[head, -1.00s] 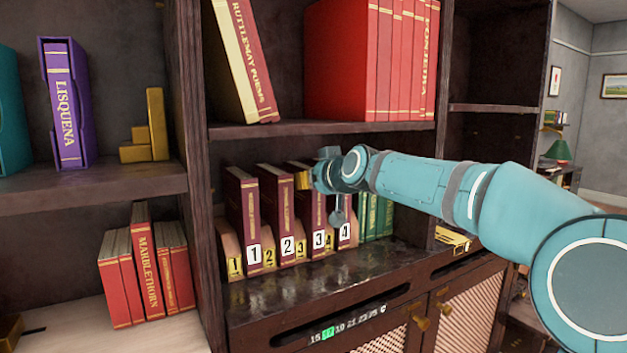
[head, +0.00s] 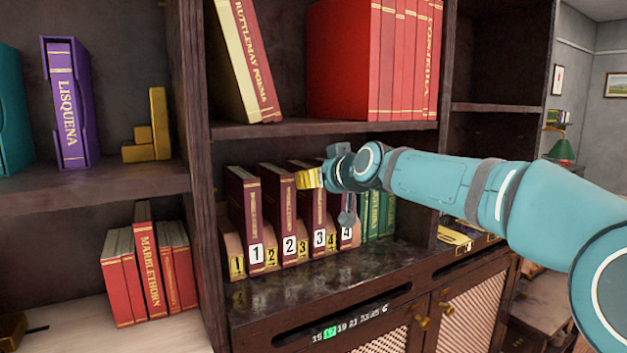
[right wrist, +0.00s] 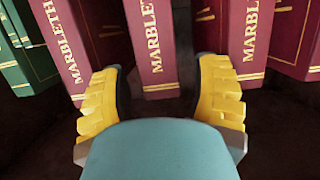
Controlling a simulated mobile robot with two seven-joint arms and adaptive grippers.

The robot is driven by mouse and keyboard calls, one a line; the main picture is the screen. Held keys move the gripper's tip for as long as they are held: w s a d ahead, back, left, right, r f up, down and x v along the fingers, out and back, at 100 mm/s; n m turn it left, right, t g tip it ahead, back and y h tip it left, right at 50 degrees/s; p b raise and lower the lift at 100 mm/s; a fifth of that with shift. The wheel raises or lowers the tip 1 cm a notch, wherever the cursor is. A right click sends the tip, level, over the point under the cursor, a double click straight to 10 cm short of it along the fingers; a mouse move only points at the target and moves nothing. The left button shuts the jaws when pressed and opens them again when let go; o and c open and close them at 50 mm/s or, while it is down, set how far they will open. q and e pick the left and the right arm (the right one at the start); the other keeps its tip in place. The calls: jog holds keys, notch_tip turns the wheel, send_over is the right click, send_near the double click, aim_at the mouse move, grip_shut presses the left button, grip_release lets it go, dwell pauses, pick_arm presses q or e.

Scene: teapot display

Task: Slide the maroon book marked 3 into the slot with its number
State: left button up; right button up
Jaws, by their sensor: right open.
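The maroon book marked 3 (head: 319,212) stands upright on the shelf among maroon books marked 1 (head: 252,215), 2 (head: 286,210) and 4 (head: 346,236). It is between the gold 3 label (head: 303,248) and the gold 4 label (head: 332,241). My right gripper (head: 309,178) is in front of its upper spine. In the right wrist view the gripper (right wrist: 162,78) is open and empty, its yellow fingers either side of the middle maroon spine (right wrist: 152,50), apparently book 3. I cannot tell how deep the book sits. My left gripper is out of view.
Green books (head: 377,215) stand right of book 4. A shelf board (head: 330,127) with red books is close above the gripper. The shelf ledge (head: 330,277) in front of the maroon books is clear. A dark upright panel (head: 200,180) bounds the left side.

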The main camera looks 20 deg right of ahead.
jog(key=v, duration=0.9)
